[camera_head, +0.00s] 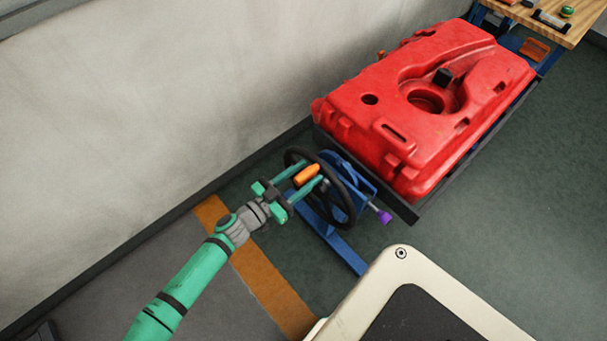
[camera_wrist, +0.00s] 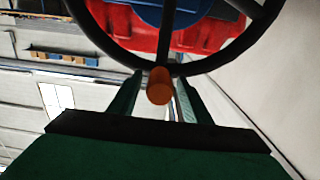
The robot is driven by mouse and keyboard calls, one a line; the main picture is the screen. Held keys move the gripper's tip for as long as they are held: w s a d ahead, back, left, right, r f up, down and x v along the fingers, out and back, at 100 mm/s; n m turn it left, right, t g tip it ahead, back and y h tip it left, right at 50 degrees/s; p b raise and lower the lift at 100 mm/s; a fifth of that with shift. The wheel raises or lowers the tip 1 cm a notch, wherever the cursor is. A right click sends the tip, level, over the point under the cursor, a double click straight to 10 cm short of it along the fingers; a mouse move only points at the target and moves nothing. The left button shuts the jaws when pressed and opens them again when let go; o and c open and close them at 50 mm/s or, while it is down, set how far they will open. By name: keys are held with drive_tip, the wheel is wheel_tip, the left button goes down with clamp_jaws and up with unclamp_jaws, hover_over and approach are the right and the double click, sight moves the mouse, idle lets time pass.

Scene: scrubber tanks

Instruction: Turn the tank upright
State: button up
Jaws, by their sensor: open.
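The red tank (camera_head: 430,95) lies on a dark frame, with its broad face and round openings turned up. A black handwheel (camera_head: 345,195) stands at the near end of the frame on a blue stand (camera_head: 340,240). The wheel has an orange handle (camera_head: 305,175), which also shows in the wrist view (camera_wrist: 160,86). My gripper (camera_head: 302,178) is open, with its green fingers on either side of the orange handle. I cannot tell whether the fingers touch it. In the wrist view the wheel rim (camera_wrist: 110,50) and part of the red tank (camera_wrist: 130,30) show beyond the handle.
A purple knob (camera_head: 384,217) sticks out beside the wheel. A wooden workbench (camera_head: 560,25) with small items stands at the far right. A pale wall (camera_head: 180,100) runs along the left side. Green floor (camera_head: 530,230) is clear on the right.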

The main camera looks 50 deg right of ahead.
drive_tip(key=shift+s, duration=0.1)
clamp_jaws()
